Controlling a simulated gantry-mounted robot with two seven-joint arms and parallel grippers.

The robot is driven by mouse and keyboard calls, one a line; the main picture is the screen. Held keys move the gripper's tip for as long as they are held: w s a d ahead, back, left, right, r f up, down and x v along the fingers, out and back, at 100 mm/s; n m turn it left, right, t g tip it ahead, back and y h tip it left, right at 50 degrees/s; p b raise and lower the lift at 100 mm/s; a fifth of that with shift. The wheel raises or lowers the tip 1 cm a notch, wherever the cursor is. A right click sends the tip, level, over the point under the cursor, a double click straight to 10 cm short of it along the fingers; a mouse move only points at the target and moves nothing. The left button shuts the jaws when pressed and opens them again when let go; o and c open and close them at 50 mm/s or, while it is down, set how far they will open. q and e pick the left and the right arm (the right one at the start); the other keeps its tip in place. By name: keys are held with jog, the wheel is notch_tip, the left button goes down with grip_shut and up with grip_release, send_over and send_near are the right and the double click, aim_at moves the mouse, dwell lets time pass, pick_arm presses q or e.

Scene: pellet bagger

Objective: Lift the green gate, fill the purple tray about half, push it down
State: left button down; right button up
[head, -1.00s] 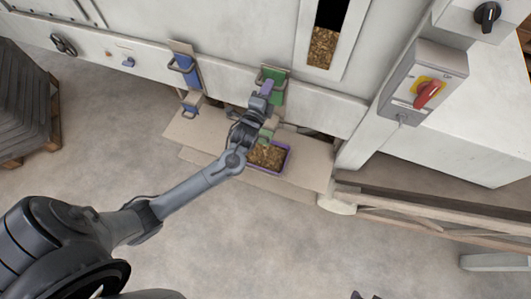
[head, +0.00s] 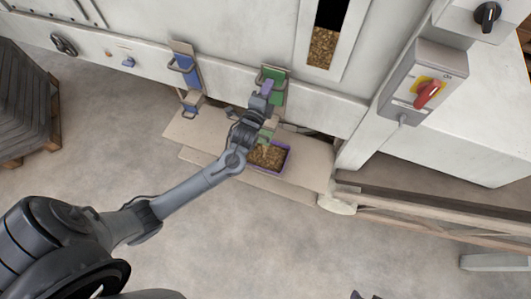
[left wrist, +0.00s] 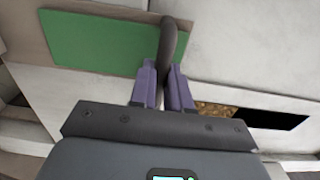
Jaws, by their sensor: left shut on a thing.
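The green gate (head: 279,92) is on the machine front, and its green plate fills the upper left of the left wrist view (left wrist: 95,42). My left gripper (head: 267,86) is at the gate, and in the left wrist view its purple fingers (left wrist: 168,85) are shut on the dark handle (left wrist: 174,45). The purple tray (head: 289,158) stands on the shelf under the green spout (head: 267,133) and holds brown pellets. My arm covers its left part. How full it is cannot be told exactly. My right gripper is not in view.
A blue gate (head: 190,72) with its own spout is to the left. A window (head: 323,47) above shows pellets in the machine. A switch box (head: 424,82) with a red knob is at the right. The shelf (head: 308,175) is bare right of the tray.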

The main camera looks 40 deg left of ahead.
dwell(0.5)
pick_arm(q)
notch_tip(320, 180, down, 5)
jog(key=shift+f+b, duration=0.1)
jog(key=shift+b, duration=1.1)
jog(key=c, duration=1.3)
grip_release()
jog(key=shift+r, duration=0.35)
jog(key=shift+c, duration=0.2)
jog(key=o, duration=0.4)
